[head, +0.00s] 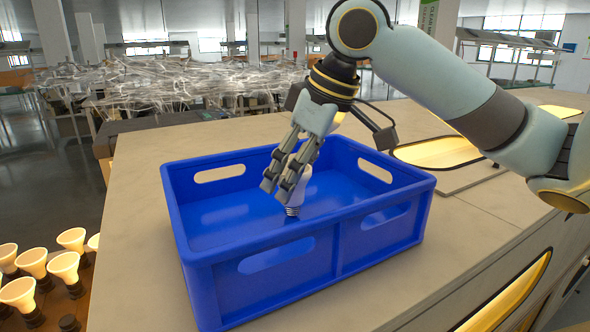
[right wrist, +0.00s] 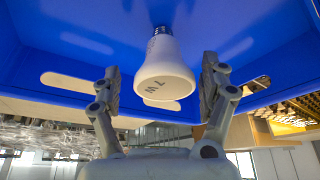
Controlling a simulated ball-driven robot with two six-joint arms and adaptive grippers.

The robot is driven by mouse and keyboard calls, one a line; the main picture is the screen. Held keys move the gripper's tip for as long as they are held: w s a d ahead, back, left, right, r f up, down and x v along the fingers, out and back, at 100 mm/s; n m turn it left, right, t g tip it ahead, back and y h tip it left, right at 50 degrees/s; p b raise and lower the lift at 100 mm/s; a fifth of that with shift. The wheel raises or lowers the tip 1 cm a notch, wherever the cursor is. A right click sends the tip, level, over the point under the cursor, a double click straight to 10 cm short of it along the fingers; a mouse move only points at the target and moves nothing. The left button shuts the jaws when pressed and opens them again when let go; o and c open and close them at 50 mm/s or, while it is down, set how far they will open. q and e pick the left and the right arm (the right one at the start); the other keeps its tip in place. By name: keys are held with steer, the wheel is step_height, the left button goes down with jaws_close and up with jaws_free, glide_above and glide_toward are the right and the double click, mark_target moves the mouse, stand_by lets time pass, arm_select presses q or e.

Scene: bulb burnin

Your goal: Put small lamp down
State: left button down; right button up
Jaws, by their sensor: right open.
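The small lamp (right wrist: 166,75) is a white bulb with a metal screw base. In the head view the lamp (head: 301,192) is inside the blue crate (head: 232,285), base down and partly hidden behind the fingers. My right gripper (head: 283,186) reaches down into the crate from above. In the right wrist view the right gripper (right wrist: 163,92) is open, with one finger on each side of the lamp and visible gaps between. The lamp's base points toward the blue crate floor; whether it touches the floor is unclear. My left gripper is not in view.
The blue crate stands on a light wooden table (head: 132,258). Its walls and handle holes surround the gripper. Several glowing lamps (head: 66,267) stand on a rack at the lower left. A lit oval recess (head: 438,152) lies right of the crate.

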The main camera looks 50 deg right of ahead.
steer(key=shift+s+r, duration=0.1)
steer(key=shift+s+d+r, duration=0.1)
steer(key=shift+r, duration=0.5)
steer(key=v, duration=0.5)
steer(key=shift+s+r, duration=0.15)
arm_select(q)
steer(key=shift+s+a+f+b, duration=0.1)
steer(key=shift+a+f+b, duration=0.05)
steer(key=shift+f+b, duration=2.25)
arm_select(e)
steer(key=shift+v, duration=2.8)
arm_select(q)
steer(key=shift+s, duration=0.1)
